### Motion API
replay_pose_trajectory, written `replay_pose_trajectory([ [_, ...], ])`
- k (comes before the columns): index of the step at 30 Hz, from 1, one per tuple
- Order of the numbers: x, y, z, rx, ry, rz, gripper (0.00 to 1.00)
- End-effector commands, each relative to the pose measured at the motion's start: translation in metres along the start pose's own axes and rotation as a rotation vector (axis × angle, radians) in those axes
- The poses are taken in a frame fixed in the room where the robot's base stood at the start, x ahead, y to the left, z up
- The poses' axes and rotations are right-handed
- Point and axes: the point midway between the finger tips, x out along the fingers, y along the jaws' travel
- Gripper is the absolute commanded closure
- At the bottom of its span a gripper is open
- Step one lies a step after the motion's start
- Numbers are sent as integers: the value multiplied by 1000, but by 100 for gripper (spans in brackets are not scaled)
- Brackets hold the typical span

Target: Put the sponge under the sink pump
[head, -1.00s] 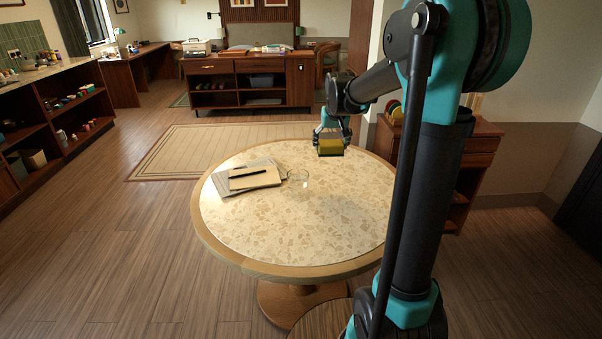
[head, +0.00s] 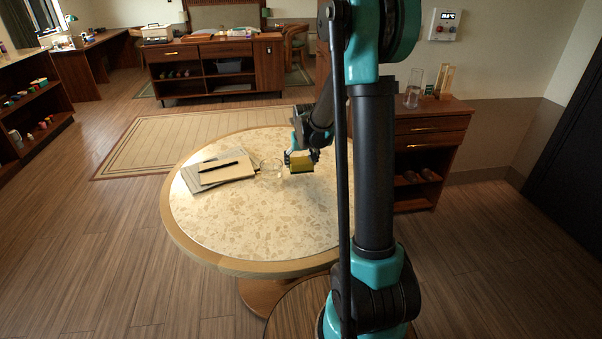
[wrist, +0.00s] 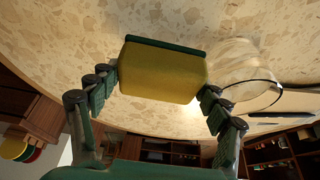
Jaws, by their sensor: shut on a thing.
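The sponge is a yellow block with a dark green side; it shows in the head view (head: 301,163) and large in the wrist view (wrist: 162,72). My gripper (head: 300,156) is shut on the sponge, with its fingers on the two ends of it in the wrist view (wrist: 158,84). The sponge is over the far part of the round table (head: 270,222); I cannot tell how high above the top it is. I see no sink pump in these frames.
A clear glass (head: 271,169) stands close left of the sponge. A notebook with a pen (head: 226,167) lies left of it. A wooden cabinet (head: 432,138) with a glass vase (head: 413,88) stands right. The table's near part is clear.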

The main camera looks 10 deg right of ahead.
Motion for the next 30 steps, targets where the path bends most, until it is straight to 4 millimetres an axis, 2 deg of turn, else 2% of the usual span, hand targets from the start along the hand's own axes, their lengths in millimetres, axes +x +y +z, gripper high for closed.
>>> replay_pose_trajectory([
  [13, 43, 0, 17, 0, 0, 0, 43],
  [26, 48, 0, 20, 0, 0, 0, 43],
  [27, 48, 0, 20, 0, 0, 0, 20],
  [28, 48, 0, 20, 0, 0, 0, 16],
  [30, 48, 0, 20, 0, 0, 0, 15],
])
